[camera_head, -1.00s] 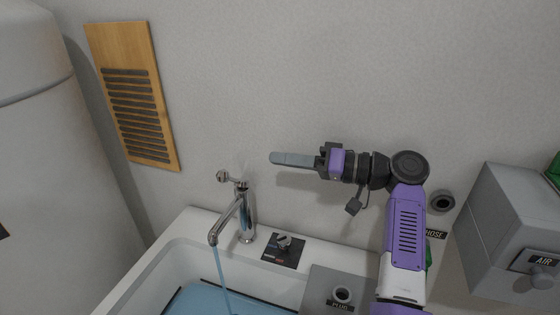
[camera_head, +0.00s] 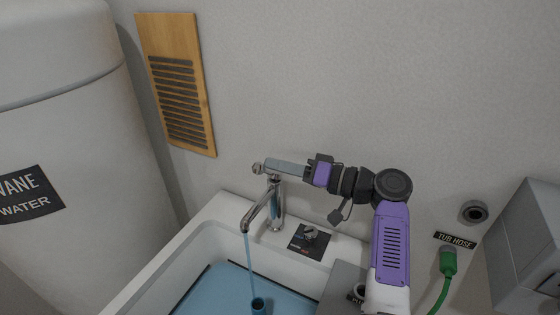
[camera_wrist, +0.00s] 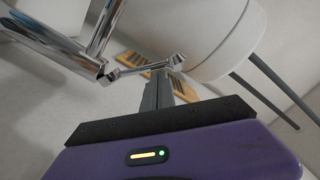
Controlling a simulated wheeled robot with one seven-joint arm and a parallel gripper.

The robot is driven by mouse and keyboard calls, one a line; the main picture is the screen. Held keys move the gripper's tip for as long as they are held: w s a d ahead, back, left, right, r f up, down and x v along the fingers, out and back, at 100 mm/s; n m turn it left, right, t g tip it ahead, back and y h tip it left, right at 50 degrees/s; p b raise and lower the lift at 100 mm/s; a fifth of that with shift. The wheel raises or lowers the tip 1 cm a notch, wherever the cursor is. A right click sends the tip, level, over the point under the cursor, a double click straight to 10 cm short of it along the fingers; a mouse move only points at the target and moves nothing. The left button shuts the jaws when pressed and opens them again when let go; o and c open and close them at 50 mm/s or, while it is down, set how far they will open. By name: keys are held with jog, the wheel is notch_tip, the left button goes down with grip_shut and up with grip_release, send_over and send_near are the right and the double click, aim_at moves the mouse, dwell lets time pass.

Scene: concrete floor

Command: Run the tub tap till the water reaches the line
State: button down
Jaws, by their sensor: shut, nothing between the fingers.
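The chrome tub tap (camera_head: 275,207) stands at the back rim of the white tub (camera_head: 222,212). A stream of water (camera_head: 249,262) runs from its spout into blue water (camera_head: 215,291). A dark line (camera_head: 191,288) shows along the tub's inner wall, close to the water surface; the exact gap is unclear. My gripper (camera_head: 268,165) is shut and empty, its fingertips beside the tap's lever end (camera_head: 257,168). In the wrist view the lever (camera_wrist: 150,69) crosses just past my fingertips (camera_wrist: 160,78); I cannot tell whether they touch.
A dark blue cylinder (camera_head: 259,305) stands in the water. A black plate (camera_head: 311,241) lies on the rim. At right are the "TUB HOSE" label (camera_head: 455,240), a green hose (camera_head: 446,275) and a grey box (camera_head: 525,250). A white tank (camera_head: 70,130) stands at left; a wooden vent (camera_head: 178,85) is on the wall.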

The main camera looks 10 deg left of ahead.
jog(key=shift+f+b, duration=0.15)
jog(key=shift+b, duration=0.15)
jog(key=shift+s+a+f+n+b, duration=0.25)
jog(key=shift+s+f+n+b, duration=0.5)
jog(key=shift+b, duration=1.5)
jog(key=shift+s+a+f+n+b, duration=0.25)
jog(key=shift+s+f+n+b, duration=0.45)
jog(key=shift+b, duration=1.55)
jog(key=shift+f, duration=0.2)
